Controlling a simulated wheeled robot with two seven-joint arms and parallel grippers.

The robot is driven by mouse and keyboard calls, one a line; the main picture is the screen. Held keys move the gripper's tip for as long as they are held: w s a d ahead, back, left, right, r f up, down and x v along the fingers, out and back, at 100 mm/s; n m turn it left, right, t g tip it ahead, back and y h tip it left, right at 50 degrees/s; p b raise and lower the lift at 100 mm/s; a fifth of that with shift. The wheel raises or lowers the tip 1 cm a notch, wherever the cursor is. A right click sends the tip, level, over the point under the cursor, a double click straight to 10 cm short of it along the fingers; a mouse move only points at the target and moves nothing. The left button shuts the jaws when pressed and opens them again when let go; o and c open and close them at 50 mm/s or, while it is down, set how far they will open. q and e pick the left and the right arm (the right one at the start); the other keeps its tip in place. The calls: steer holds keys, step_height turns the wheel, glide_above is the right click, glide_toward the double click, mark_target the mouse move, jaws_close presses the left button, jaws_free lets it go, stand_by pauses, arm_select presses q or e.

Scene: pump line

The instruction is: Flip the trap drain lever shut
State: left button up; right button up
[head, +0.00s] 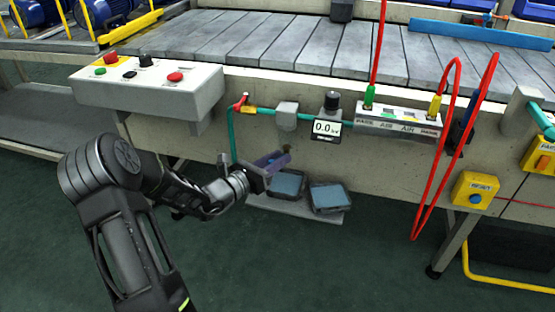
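My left gripper (261,172) reaches in from the lower left, below the teal air line. A drain lever on a trap is too small or hidden to make out with certainty. A small red lever (241,101) with a yellow tag sits on the teal pipe, above and left of the gripper, apart from it. A grey block (287,115) is on the same line. My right gripper is not in view.
A 0.0 gauge (327,128) and an air manifold (399,118) with red hoses are at the right. A button box (151,90) juts out at the left. Two blue-topped pads (331,197) lie on a low shelf (295,208). A yellow reset box (474,190) is further right.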

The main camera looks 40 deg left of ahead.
arm_select(q)
jaws_close()
steer(key=m+h+p, duration=0.1)
steer(key=h, duration=0.1)
steer(key=a+m+g+h+p, duration=0.1)
steer(key=m+h, duration=0.1)
steer(key=shift+w+g+h+p, duration=0.2)
steer(key=shift+g+h+p, duration=0.1)
steer(key=shift+h+p, duration=0.1)
steer(key=shift+o, duration=1.2)
jaws_free()
